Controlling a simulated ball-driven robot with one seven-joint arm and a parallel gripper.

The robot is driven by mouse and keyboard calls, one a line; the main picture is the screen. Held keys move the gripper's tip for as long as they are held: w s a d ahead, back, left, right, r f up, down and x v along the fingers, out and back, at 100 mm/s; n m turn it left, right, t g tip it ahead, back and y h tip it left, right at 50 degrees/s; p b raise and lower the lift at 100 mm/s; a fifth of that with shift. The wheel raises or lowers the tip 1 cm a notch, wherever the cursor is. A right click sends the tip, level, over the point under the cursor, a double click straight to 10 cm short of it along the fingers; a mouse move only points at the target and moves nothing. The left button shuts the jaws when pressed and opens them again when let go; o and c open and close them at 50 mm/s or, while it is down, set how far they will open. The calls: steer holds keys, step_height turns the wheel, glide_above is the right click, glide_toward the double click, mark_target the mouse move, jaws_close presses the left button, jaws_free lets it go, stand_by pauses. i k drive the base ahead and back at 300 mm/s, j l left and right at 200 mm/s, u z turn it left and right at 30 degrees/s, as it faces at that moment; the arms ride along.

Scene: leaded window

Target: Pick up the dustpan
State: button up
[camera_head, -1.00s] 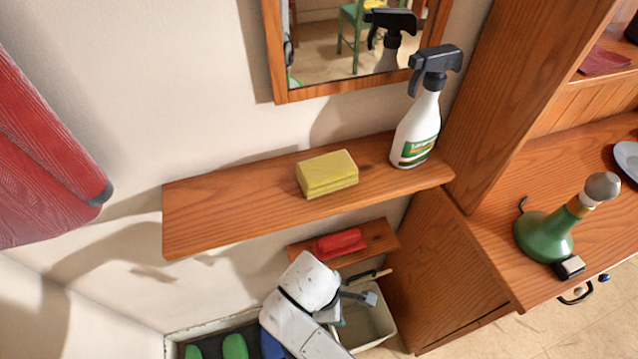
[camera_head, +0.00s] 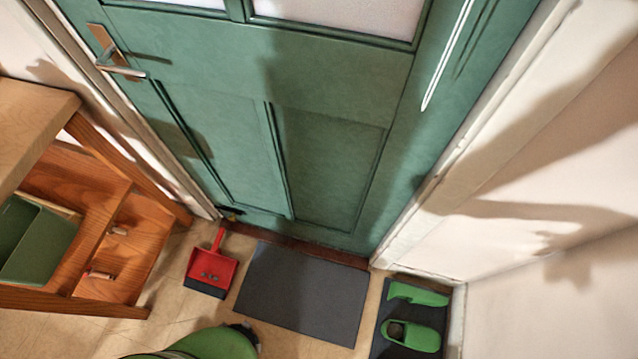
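A red dustpan (camera_head: 211,268) lies on the tiled floor in the head view, left of a grey doormat. Its handle points up the picture toward the foot of the green door, and its dark front edge faces down the picture. My gripper is not in this view.
A green door (camera_head: 290,120) with a metal lever handle (camera_head: 120,68) stands behind. The grey doormat (camera_head: 303,292) lies before it. Green slippers (camera_head: 411,335) rest on a dark mat at right. A wooden shelf unit (camera_head: 125,245) with a green bin (camera_head: 37,240) stands left. A green rounded thing (camera_head: 215,345) shows below.

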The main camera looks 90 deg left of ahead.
mark_target(225, 268)
steer(key=l+u, duration=0.2)
steer(key=u, duration=0.2)
steer(key=k+l+u, duration=0.1)
steer(key=u, duration=0.3)
steer(key=l+u, duration=0.2)
steer(key=u, duration=0.25)
steer(key=k+l+u, duration=0.1)
steer(key=u, duration=0.3)
steer(key=k+l+u, duration=0.1)
steer(key=u, duration=0.3)
steer(key=k+l+u, duration=0.15)
steer(key=k+u, duration=0.25)
steer(key=k, duration=0.35)
steer(key=k+u, duration=0.4)
steer(key=k, duration=0.4)
steer(key=k+j, duration=0.15)
steer(key=k, duration=0.25)
steer(key=j+z, duration=0.45)
steer(key=j, duration=0.15)
steer(key=z, duration=1.55)
steer(key=i+j+u, duration=0.35)
steer(key=i+j, duration=0.3)
steer(key=j, duration=0.35)
steer(key=i+j+u, duration=0.3)
steer(key=i+j, duration=0.5)
steer(key=i+j+u, duration=0.35)
steer(key=i+j, duration=0.25)
steer(key=i, duration=0.25)
